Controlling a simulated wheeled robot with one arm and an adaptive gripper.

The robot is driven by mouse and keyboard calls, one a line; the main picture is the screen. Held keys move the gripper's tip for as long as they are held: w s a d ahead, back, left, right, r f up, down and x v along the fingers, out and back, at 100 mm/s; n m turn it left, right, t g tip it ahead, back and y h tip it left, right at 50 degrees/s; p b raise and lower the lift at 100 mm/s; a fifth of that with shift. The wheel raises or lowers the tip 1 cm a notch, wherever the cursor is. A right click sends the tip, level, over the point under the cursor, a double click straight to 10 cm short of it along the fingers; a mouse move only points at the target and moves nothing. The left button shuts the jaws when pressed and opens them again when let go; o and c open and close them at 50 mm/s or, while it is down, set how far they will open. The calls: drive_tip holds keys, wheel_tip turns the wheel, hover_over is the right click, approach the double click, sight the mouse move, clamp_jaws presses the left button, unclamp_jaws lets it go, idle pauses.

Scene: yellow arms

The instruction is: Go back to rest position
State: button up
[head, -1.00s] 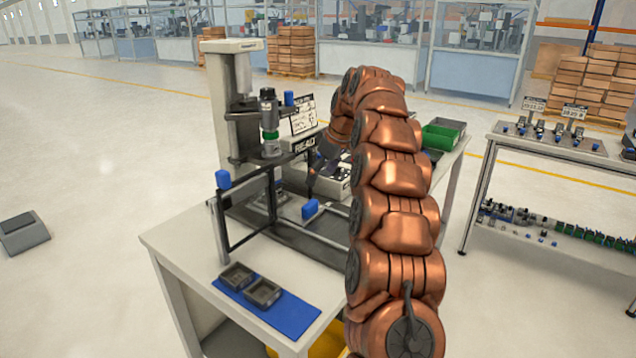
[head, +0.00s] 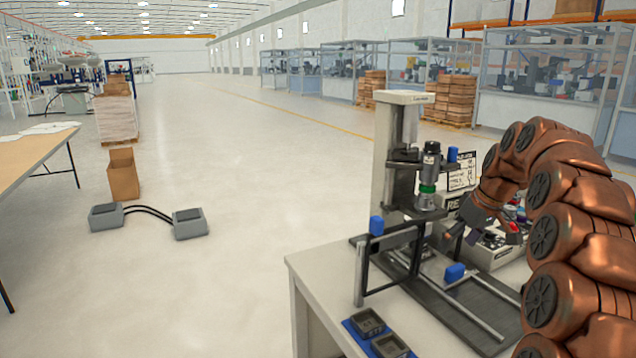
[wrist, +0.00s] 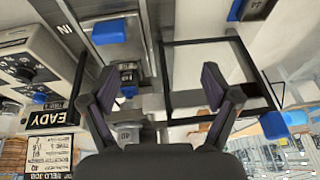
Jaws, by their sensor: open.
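My copper-coloured arm rises at the right of the head view and bends over the white worktable (head: 330,290). My gripper (head: 484,226) hangs beside the press machine (head: 400,140), in front of its control box. In the wrist view my gripper (wrist: 160,95) has its two dark fingers spread, with nothing between them. The view there is upside down, with the black frame, blue caps and the control box (wrist: 35,65) around the fingers.
Two dark small trays (head: 368,322) sit on a blue mat at the table's front. Grey foot pedals (head: 188,223) and a cardboard box (head: 123,174) stand on the floor at left. A brown table (head: 30,155) is at the far left. The floor between is clear.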

drive_tip(key=s+a+m+g+p, duration=0.1)
drive_tip(key=s+a+p, duration=0.1)
drive_tip(key=s+a, duration=0.65)
drive_tip(key=s+a+m+g+p, duration=0.15)
drive_tip(key=s+a, duration=0.35)
drive_tip(key=s, duration=0.7)
drive_tip(key=s+f+m+g+h+p, duration=0.1)
drive_tip(key=s+f, duration=0.2)
drive_tip(key=s, duration=0.9)
drive_tip(key=s+a+f+m+g+h+p, duration=0.1)
drive_tip(key=s+f, duration=0.2)
drive_tip(key=s, duration=0.9)
drive_tip(key=shift+s+a, duration=0.2)
drive_tip(key=shift+a, duration=0.05)
drive_tip(key=shift+f+g, duration=0.1)
drive_tip(key=shift+g, duration=0.15)
